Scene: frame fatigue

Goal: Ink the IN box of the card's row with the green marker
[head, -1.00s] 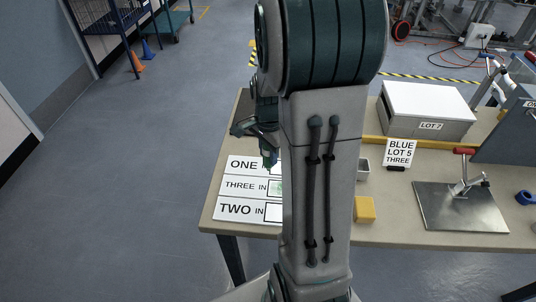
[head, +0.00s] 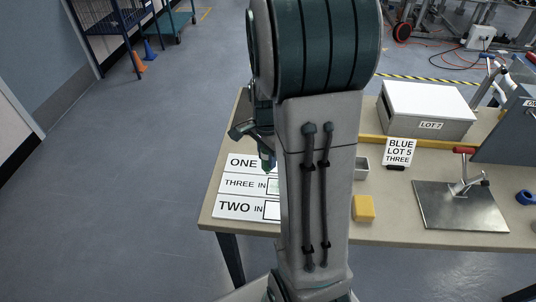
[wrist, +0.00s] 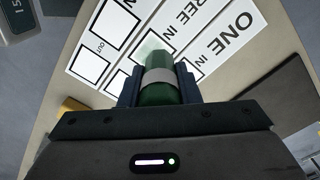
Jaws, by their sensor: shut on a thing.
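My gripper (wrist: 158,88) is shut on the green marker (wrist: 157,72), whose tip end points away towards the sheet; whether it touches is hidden. In the head view my gripper (head: 264,150) is over the upper part of the row sheet (head: 236,203), partly behind my arm. The sheet has rows ONE, THREE and TWO, top to bottom. Pale green ink (wrist: 149,47) shows in the THREE row's IN box, just beyond the marker in the wrist view. The card (head: 399,152) reads BLUE, LOT 5, THREE. My arm hides the sheet's right side in the head view.
A yellow block (head: 363,208) and a small grey container (head: 361,168) lie right of my arm. A grey LOT 7 box (head: 428,108) stands at the back. A metal plate with a red-handled clamp (head: 462,205) is at the right.

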